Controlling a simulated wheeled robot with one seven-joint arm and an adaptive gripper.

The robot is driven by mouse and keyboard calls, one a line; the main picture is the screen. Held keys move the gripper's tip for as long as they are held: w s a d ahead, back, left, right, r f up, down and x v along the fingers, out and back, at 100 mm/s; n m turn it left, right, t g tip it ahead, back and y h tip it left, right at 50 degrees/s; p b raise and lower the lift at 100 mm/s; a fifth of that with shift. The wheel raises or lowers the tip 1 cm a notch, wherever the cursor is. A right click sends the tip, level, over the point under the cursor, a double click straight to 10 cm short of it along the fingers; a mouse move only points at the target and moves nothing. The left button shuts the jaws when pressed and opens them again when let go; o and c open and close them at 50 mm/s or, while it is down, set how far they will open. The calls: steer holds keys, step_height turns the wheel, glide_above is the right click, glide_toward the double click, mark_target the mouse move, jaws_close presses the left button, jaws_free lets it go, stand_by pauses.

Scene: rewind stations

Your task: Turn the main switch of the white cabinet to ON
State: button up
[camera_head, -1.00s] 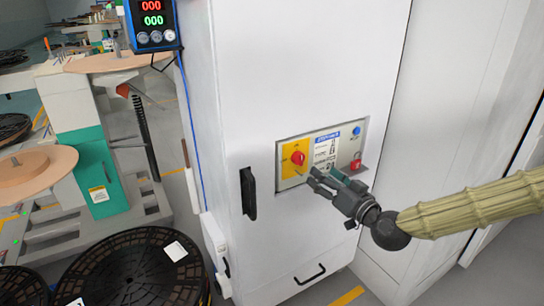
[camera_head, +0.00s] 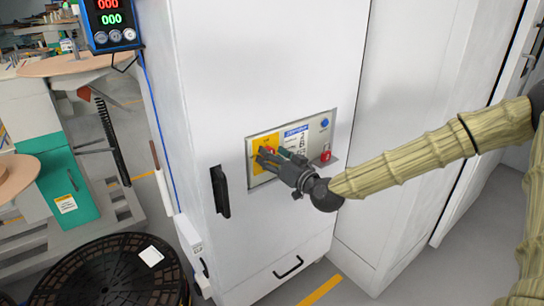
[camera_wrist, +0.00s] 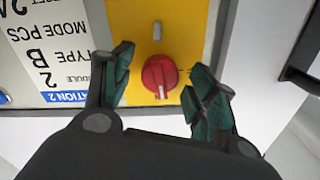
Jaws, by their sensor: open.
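The white cabinet (camera_head: 205,85) stands in the middle of the head view, with a control panel (camera_head: 332,118) on its front. The main switch, a red rotary knob on a yellow plate, shows in the wrist view (camera_wrist: 159,74); in the head view my gripper (camera_head: 268,158) mostly covers it. My gripper also shows in the wrist view (camera_wrist: 163,90), its green-padded fingers open on either side of the knob. The fingers look apart from the knob; the remaining depth between them is hard to judge. A white label (camera_wrist: 45,45) lies beside the yellow plate.
The panel also carries a blue button (camera_head: 324,123) and a red padlock-like part (camera_head: 324,152). A black door handle (camera_head: 220,191) sticks out left of the panel. A black reel (camera_head: 105,270) stands at the lower left, and a display box (camera_head: 110,22) at the upper left.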

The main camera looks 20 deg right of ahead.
steer(key=shift+w+a, duration=0.1)
steer(key=shift+w, duration=0.15)
steer(key=c, duration=1)
steer(key=shift+m+b, duration=0.35)
steer(key=shift+m, duration=0.45)
steer(key=shift+c, duration=0.2)
steer(key=o, duration=1)
steer(key=shift+o, duration=0.2)
steer(key=v, duration=1.2)
